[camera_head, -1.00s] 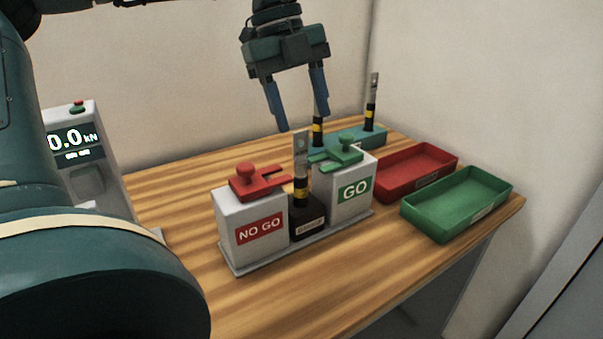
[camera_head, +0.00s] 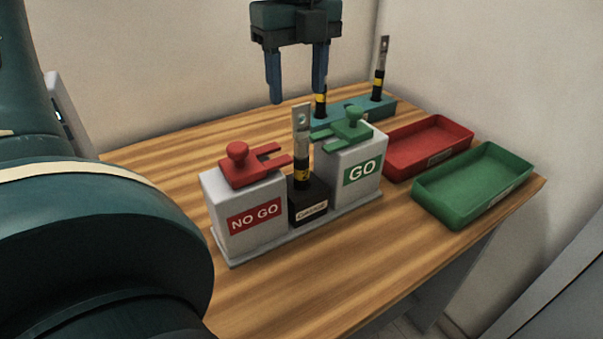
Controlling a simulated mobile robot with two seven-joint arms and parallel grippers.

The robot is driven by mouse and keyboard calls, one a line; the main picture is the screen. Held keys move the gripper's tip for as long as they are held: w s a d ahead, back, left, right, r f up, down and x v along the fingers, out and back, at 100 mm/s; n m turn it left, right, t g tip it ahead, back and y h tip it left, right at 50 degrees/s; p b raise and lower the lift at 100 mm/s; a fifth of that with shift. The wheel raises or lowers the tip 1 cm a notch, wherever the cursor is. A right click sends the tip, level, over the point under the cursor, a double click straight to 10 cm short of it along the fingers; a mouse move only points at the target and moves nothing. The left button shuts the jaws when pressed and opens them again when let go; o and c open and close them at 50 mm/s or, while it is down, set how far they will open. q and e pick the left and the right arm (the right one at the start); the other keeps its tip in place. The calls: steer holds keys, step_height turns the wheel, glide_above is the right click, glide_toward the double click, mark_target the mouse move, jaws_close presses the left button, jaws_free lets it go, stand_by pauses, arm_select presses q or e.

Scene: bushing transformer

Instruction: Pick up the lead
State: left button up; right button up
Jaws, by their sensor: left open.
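A lead (camera_head: 302,146) with a silver lug, black body and yellow band stands upright in a small black block between the NO GO and GO stations. Two similar leads stand at the back in a teal rack (camera_head: 350,113): the right one (camera_head: 379,72) shows clearly, the left one (camera_head: 320,104) is partly hidden by a gripper finger. My left gripper (camera_head: 297,97) is open, fingers pointing down, and appears above and behind the middle lead, near the rack's left lead. Nothing shows between its fingers. My right gripper is not visible.
The NO GO station (camera_head: 244,205) with a red fork gauge and the GO station (camera_head: 352,168) with a green one flank the middle lead. A red tray (camera_head: 428,148) and a green tray (camera_head: 474,186) lie at the right. My arm fills the left side.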

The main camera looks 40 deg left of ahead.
mark_target(301, 105)
arm_select(q)
steer(key=shift+w+d+f+p, duration=0.1)
steer(key=shift+f+p, duration=0.1)
steer(key=shift+f, duration=1.2)
steer(key=shift+w+d+f+p, duration=0.1)
steer(key=shift+f+p, duration=0.05)
steer(key=shift+f, duration=1.2)
steer(key=shift+c, duration=0.3)
jaws_close()
steer(key=shift+r, duration=0.1)
